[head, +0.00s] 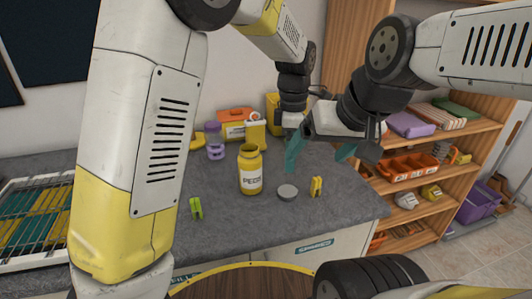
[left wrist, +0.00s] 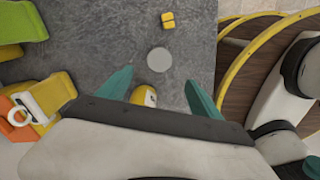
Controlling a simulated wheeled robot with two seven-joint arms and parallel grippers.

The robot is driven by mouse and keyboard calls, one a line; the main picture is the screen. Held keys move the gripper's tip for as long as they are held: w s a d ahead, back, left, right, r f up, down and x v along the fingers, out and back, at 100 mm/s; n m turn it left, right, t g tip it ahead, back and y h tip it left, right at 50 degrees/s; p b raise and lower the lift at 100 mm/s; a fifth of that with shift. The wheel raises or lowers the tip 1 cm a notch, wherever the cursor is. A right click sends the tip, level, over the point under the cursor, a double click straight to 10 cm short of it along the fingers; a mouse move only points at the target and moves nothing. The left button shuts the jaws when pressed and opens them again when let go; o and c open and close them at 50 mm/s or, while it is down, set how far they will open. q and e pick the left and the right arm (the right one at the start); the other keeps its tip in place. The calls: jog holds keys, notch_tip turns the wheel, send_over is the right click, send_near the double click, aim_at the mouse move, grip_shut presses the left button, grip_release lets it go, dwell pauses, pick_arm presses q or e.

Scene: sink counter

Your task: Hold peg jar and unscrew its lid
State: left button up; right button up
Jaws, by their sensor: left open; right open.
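The yellow jar (head: 250,172) with a white PEGS label stands upright on the grey counter. Its top looks open, with no separate cap visible on it. A flat grey disc (head: 287,191), which looks like the lid, lies on the counter right of the jar.
A yellow peg (head: 316,186) lies right of the disc, and a green peg (head: 196,208) is at the front left. A purple item (head: 215,142) and an orange box (head: 236,116) stand at the back. A dish rack (head: 35,222) is left; wooden shelves (head: 440,145) are right.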

pick_arm(q)
jog(key=s+a+r+m+h, duration=0.2)
jog(key=a+r+m, duration=0.3)
jog(key=a, duration=0.4)
jog(key=s+a+r+m+t, duration=0.2)
jog(key=s+a+m+t, duration=0.1)
jog(key=s+a+m, duration=0.2)
jog(key=s+a+r+m+t, duration=0.3)
jog(key=s+a+m, duration=0.3)
jog(key=a, duration=0.6)
jog(key=s, duration=0.2)
jog(key=shift+s+m, duration=0.3)
jog(key=shift+s, duration=0.05)
